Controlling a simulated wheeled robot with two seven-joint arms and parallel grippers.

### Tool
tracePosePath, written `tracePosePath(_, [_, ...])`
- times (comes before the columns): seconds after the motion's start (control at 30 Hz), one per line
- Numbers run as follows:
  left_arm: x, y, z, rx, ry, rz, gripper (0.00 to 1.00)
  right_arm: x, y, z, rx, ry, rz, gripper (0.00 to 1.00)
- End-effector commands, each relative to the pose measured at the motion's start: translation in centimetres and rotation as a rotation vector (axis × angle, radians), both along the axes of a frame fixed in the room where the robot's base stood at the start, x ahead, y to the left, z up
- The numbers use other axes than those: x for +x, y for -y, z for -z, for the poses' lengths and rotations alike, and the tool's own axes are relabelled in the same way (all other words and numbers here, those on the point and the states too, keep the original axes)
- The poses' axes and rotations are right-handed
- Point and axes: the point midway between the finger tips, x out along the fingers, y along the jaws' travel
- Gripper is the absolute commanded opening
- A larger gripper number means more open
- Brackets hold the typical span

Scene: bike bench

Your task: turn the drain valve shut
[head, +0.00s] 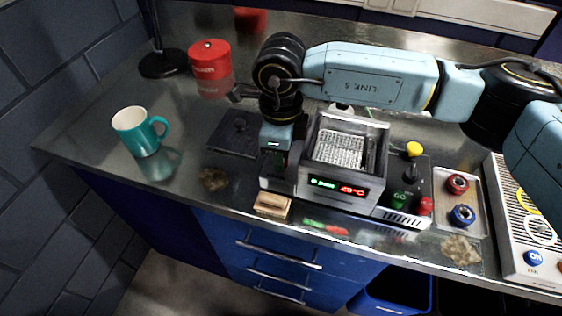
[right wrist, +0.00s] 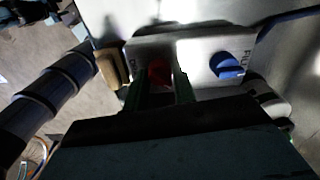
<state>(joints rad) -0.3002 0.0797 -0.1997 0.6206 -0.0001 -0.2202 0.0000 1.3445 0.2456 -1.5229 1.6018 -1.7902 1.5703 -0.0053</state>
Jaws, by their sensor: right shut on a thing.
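A small bath unit (head: 375,197) with a lit display and an open basin stands on the bench. In the right wrist view, a red knob (right wrist: 160,72) sits on its panel beside a partly covered label starting with D; I take it as the drain valve. A blue knob (right wrist: 227,66) marked FILL is to its right. My right gripper (right wrist: 160,84) is shut on the red knob, a finger on each side. In the head view my right gripper (head: 274,165) points down at the unit's left end and hides the knobs. My left gripper is not in view.
A teal mug (head: 133,131) and a red canister (head: 208,60) stand to the left. A wooden block (head: 272,205) lies at the front edge. A tray (head: 468,180) with red and blue parts is to the right. A blue bin (head: 395,290) is below the bench.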

Motion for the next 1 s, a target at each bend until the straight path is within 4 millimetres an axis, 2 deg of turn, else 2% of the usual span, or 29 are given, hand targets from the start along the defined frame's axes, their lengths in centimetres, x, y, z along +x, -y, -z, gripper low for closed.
tracePosePath(0.03, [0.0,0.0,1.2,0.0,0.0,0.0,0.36,0.1,0.0,0.4,0.002,0.005,-0.045,0.04])
tracePosePath(0.27, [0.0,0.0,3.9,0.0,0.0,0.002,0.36,0.1,0.0,0.3,0.003,0.006,-0.262,0.04])
tracePosePath(0.4, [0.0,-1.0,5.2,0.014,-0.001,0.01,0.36,0.1,0.0,0.3,0.001,0.004,-0.387,0.04])
tracePosePath(0.6, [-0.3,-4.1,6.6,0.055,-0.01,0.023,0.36,0.1,0.0,0.1,0.002,0.004,-0.536,0.04])
tracePosePath(0.7, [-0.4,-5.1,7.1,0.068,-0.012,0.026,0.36,0.1,0.0,0.0,0.001,0.004,-0.595,0.04])
tracePosePath(1.0, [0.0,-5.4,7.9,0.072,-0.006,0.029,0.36,0.1,0.0,-0.1,0.003,0.003,-0.699,0.04])
